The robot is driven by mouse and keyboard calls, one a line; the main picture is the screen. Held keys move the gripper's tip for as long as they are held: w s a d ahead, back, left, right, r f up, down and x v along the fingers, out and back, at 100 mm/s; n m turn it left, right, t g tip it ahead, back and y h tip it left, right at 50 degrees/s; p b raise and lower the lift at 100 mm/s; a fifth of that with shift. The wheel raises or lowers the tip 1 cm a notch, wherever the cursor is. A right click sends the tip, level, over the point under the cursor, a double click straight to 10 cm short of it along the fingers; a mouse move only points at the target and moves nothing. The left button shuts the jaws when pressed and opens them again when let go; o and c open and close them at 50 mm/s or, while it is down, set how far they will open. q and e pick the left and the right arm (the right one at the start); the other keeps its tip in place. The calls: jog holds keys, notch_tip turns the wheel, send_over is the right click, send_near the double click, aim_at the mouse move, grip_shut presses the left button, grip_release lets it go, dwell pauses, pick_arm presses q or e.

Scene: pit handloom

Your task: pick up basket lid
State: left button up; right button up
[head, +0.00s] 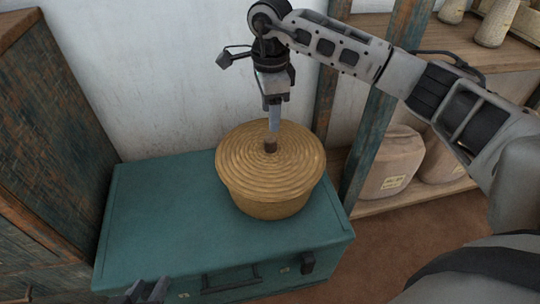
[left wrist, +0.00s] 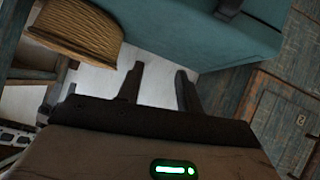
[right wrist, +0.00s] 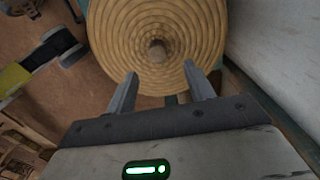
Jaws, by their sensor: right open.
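The round coiled straw basket lid (head: 245,170) lies on the woven basket (head: 268,209), with a small brown knob (head: 270,147) at its centre. My right gripper (head: 273,131) points down at the knob from just above; its fingertips look close to the knob in the head view. In the right wrist view the gripper (right wrist: 162,76) is open, with the knob (right wrist: 157,50) beyond its fingertips and nothing held. My left gripper (head: 148,291) is low at the chest's front edge; the left wrist view shows its fingers (left wrist: 160,80) apart and empty.
The basket stands on a teal chest (head: 160,212), whose left part of the top is clear. A dark wooden cabinet (head: 45,130) is at the left. A white wall (head: 150,70) is behind. Shelves with sacks (head: 392,160) stand at the right.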

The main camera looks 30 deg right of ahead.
aim_at(270, 138)
notch_tip(270, 138, down, 3)
jog(key=shift+r, duration=0.1)
jog(key=f, duration=0.1)
jog(key=f+b, duration=0.1)
jog(key=f, duration=0.2)
jog(key=shift+s+a+f+b, duration=0.1)
jog(key=shift+s+f+b, duration=0.2)
jog(key=shift+f, duration=0.1)
jog(key=shift+w+f, duration=0.1)
jog(key=shift+f, duration=0.05)
grip_shut()
pick_arm(q)
jog(key=shift+w+d+r+t, duration=0.1)
jog(key=shift+d+r+t, duration=0.15)
jog(key=shift+r+t, duration=0.3)
